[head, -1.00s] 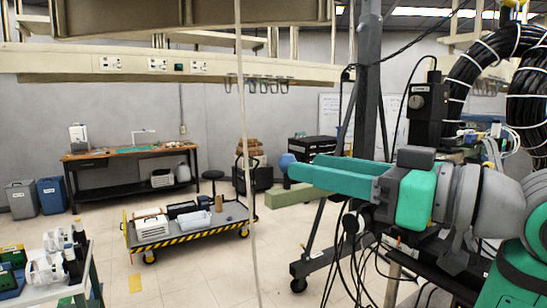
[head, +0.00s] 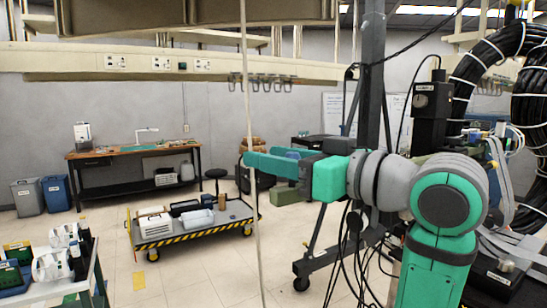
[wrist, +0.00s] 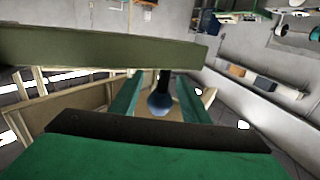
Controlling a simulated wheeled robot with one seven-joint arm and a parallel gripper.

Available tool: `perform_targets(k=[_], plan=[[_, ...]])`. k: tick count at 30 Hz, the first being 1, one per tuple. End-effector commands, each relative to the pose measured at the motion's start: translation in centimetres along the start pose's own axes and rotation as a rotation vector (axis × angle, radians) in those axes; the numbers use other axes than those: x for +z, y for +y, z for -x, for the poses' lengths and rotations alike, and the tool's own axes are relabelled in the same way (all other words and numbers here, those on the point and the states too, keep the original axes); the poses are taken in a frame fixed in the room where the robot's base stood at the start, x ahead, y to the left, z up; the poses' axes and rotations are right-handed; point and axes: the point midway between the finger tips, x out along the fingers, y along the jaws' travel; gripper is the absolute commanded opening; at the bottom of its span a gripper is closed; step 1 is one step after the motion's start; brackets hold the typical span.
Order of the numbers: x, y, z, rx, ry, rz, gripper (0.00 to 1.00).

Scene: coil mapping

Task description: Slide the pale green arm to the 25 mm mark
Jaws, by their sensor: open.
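The pale green arm (head: 290,192) is partly visible in the head view, below and behind my gripper (head: 252,164). In the wrist view it is a dull green beam (wrist: 100,48) across the upper left. A dark post joins it to a blue ball knob (wrist: 160,104). My gripper also shows in the wrist view (wrist: 157,98), with its two teal fingers open on either side of the knob. A gap shows on both sides, and I cannot tell how deep the knob sits between them. In the head view my fingers mostly hide the knob. No millimetre scale or mark is readable.
A dark upright post (head: 371,90) and hanging cables stand behind my arm. A thin pale vertical line (head: 250,100) crosses the head view near my fingertips. A yellow-black edged cart (head: 190,236) and a workbench (head: 130,155) stand farther left, with open floor around them.

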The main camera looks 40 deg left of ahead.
Motion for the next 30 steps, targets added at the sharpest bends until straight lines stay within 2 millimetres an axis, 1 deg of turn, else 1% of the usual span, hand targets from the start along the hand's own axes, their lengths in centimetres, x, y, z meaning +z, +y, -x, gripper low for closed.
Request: perform_targets(k=[1, 2, 3, 7, 11, 16, 23, 24, 25, 26, 30], plan=[[0.0, 0.0, 0.01, 0.0, 0.0, 0.0, 0.42], [0.0, 0.0, 0.01, 0.0, 0.0, 0.0, 0.4], [0.0, 0.0, 0.02, 0.0, 0.0, 0.0, 0.31], [-0.01, -0.01, 0.03, 0.0, 0.0, 0.0, 0.0], [-0.01, -0.06, 0.02, 0.0, 0.0, 0.0, 0.0], [-0.03, -0.94, -0.24, -0.001, 0.001, 0.002, 0.0], [-0.05, -0.94, -0.24, -0.001, 0.001, 0.001, 0.0], [-0.05, -0.94, -0.24, 0.0, 0.001, 0.001, 0.33], [-0.05, -0.94, -0.24, 0.0, 0.001, 0.001, 0.4], [-0.05, -0.94, -0.24, 0.0, 0.001, 0.001, 0.42], [-0.04, -0.93, -0.25, 0.0, 0.001, 0.001, 0.42]])
